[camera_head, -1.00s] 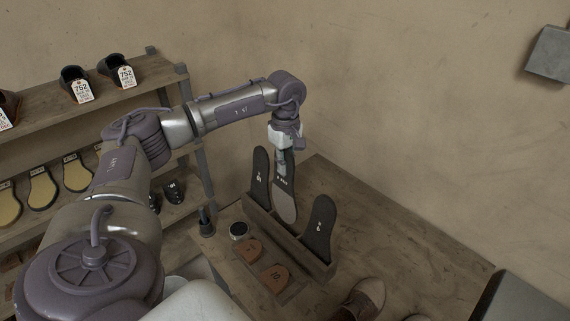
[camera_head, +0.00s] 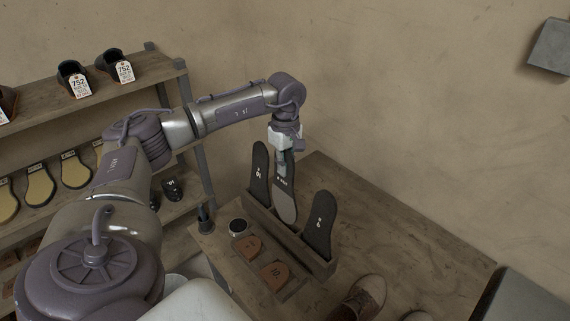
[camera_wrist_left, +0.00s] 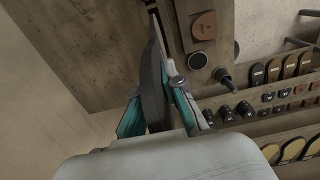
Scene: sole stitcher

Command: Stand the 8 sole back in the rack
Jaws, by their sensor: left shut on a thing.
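My left gripper (camera_head: 283,156) is shut on a dark grey sole (camera_head: 285,198) and holds it upright by its upper end. The sole hangs at the wooden rack (camera_head: 318,264), in the gap between two standing dark soles, one at the far left (camera_head: 260,172) and one at the near right (camera_head: 320,222). Its rounded lower end shows near the rack's top; whether it touches the rack I cannot tell. In the left wrist view, the sole (camera_wrist_left: 152,88) appears edge-on between the fingers. The number on the held sole is too small to read surely. My right gripper is not in view.
The rack stands on a wooden table (camera_head: 385,225). Brown heel pieces (camera_head: 274,275) lie in a tray beside it, near a round tin (camera_head: 238,226). A shoe (camera_head: 366,292) is at the near edge. Shelves (camera_head: 50,115) with shoes and soles stand at left.

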